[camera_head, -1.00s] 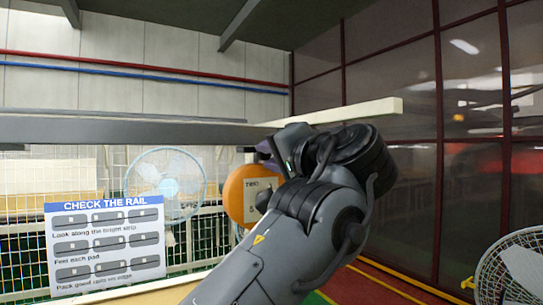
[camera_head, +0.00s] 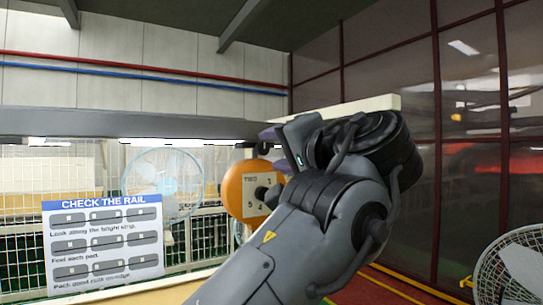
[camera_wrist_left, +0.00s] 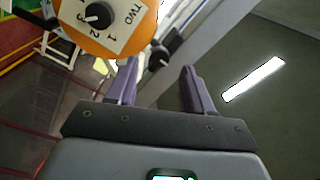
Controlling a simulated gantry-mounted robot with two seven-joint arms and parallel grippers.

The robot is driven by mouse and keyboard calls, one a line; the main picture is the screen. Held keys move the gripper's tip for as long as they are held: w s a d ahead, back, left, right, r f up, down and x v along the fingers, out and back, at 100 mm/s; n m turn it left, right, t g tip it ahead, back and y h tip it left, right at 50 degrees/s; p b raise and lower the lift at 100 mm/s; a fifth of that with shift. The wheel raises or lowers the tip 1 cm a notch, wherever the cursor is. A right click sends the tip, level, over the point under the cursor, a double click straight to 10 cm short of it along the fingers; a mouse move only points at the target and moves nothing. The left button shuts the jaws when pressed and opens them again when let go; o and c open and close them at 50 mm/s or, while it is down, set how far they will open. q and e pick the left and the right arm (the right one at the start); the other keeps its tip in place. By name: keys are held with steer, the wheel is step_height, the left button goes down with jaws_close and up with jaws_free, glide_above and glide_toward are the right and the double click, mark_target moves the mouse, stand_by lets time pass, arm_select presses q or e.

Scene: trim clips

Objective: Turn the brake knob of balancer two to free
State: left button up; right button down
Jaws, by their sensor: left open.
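Balancer two is an orange round drum (camera_head: 231,190) hanging below the beam in the head view. Its pale plate marked TWO (camera_head: 251,207) carries numbers and a black dial knob, which shows clearly in the left wrist view (camera_wrist_left: 99,15). A second black knob (camera_wrist_left: 161,56) sticks out beside the drum there. My left gripper (camera_head: 279,150) is open, its purple fingers just above and right of the drum. In the left wrist view the open fingers (camera_wrist_left: 160,66) frame the second knob, which looks to be ahead of them; contact cannot be told. My right gripper is not in view.
A long grey beam (camera_head: 110,123) crosses above the balancer. A sign headed CHECK THE RAIL (camera_head: 103,243) and a blue fan (camera_head: 165,184) stand left, before mesh fencing. Another fan (camera_head: 512,268) is at lower right. Dark glazed panels close off the right side.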

arm_select(q)
steer(key=b+v, duration=0.2)
steer(key=v, duration=0.6)
